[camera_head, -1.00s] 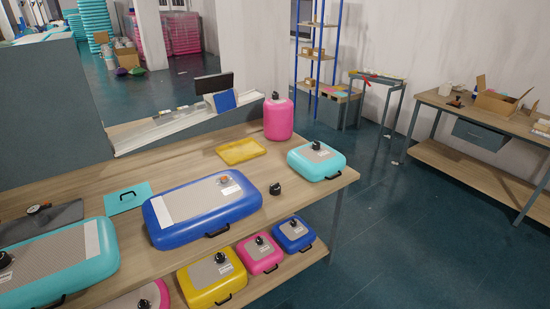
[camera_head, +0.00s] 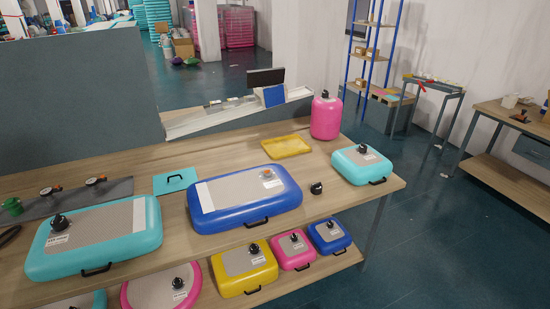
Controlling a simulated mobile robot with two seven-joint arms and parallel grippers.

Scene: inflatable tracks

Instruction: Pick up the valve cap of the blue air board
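The large blue air board (camera_head: 240,204) lies flat on the wooden table, with a grey top and a black handle on its front side. A small orange-brown valve (camera_head: 267,174) shows near its far right corner, with no black cap on it. A black valve cap (camera_head: 316,188) stands on the bare table just right of the board, apart from it. A smaller blue board (camera_head: 330,246) with a black cap on top lies on the lower shelf. Neither of my grippers is in view.
A teal board (camera_head: 365,172) is right of the cap, and a larger teal board (camera_head: 95,235) is at the left. A yellow tray (camera_head: 287,147) and a pink cylinder (camera_head: 326,118) stand behind. Yellow and pink boards lie on the shelf below. Open floor (camera_head: 440,225) is at right.

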